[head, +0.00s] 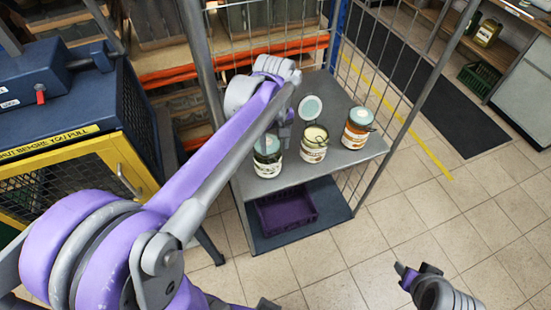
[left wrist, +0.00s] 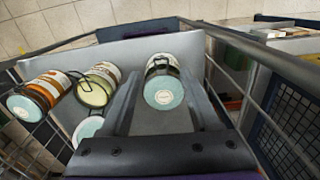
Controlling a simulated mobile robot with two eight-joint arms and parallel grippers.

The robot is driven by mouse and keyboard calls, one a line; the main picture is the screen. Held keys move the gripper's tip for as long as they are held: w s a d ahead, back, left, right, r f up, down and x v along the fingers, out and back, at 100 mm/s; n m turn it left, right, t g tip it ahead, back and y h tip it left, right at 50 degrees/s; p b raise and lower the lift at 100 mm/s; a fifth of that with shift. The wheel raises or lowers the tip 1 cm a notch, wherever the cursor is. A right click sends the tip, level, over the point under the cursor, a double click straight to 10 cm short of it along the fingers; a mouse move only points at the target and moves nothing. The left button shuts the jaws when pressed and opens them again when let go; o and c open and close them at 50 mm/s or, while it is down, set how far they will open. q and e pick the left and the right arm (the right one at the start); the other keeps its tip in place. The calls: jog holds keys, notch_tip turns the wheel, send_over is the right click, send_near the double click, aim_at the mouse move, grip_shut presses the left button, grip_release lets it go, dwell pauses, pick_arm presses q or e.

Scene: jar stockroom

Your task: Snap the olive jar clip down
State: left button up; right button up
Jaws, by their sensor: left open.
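Three glass jars stand on the grey cart shelf (head: 345,156). The left jar (head: 267,168) has a pale teal lid lying on top and dark contents; its wire clip shows in the left wrist view (left wrist: 164,88). The middle jar (head: 313,152) stands open, its lid (head: 311,108) tipped back and pale yellow contents showing. The right jar (head: 354,139) is amber with its lid on. I cannot read which label says olive. My left gripper (head: 286,134) is open and empty above the left jar, apart from it. My right gripper (head: 415,274) is away over the floor, its jaws unclear.
The cart's wire sides (head: 392,65) and posts stand around the shelf. A purple crate (head: 287,212) lies on the lower shelf. A blue machine with a yellow-framed mesh door (head: 85,173) stands at the left. The tiled floor at the right front is clear.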

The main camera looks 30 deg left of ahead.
aim_at(274, 162)
pick_arm(q)
notch_tip(274, 162, down, 7)
jog(key=shift+f, duration=0.1)
dwell(0.3)
grip_shut()
